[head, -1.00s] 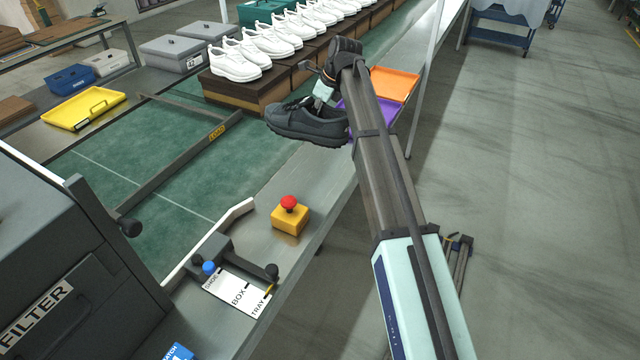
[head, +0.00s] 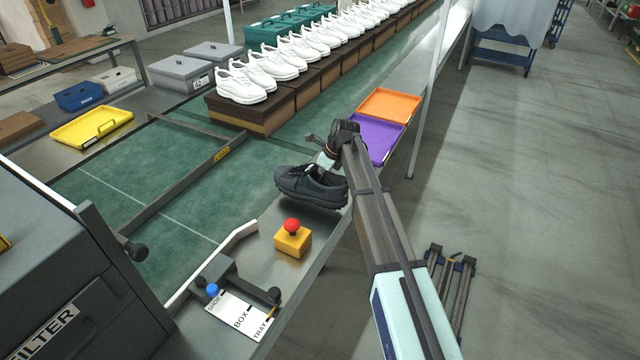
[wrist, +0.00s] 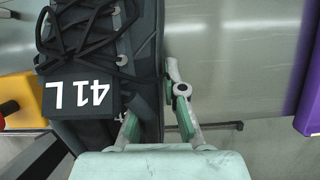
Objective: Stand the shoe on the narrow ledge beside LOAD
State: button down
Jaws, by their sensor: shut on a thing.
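The black shoe (head: 306,190) hangs from my gripper (head: 326,162), over or close to the grey metal strip (head: 262,212) along the belt's near side. I cannot tell whether its sole touches anything. In the wrist view the shoe (wrist: 147,60) shows dark laces and a tag (wrist: 82,94) reading 41 L. My gripper's two fingers (wrist: 158,120) are shut on the shoe's side wall, one on each side. The yellow LOAD label (head: 222,154) sits on a dark bar (head: 180,183) lying across the green belt, left of the shoe.
A yellow box with a red button (head: 292,240) stands on the strip, just nearer than the shoe. Purple (head: 376,138) and orange (head: 391,104) trays lie beyond it. White shoes (head: 240,84) stand on brown boxes (head: 250,112) at the back. A white post (head: 430,95) rises at right.

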aim_at(321, 182)
jog(key=shift+f, duration=1.95)
jog(key=shift+f, duration=0.1)
jog(key=c, duration=1.3)
grip_release()
jog(key=shift+o, duration=0.2)
jog(key=b+v, duration=0.1)
jog(key=v, duration=1.1)
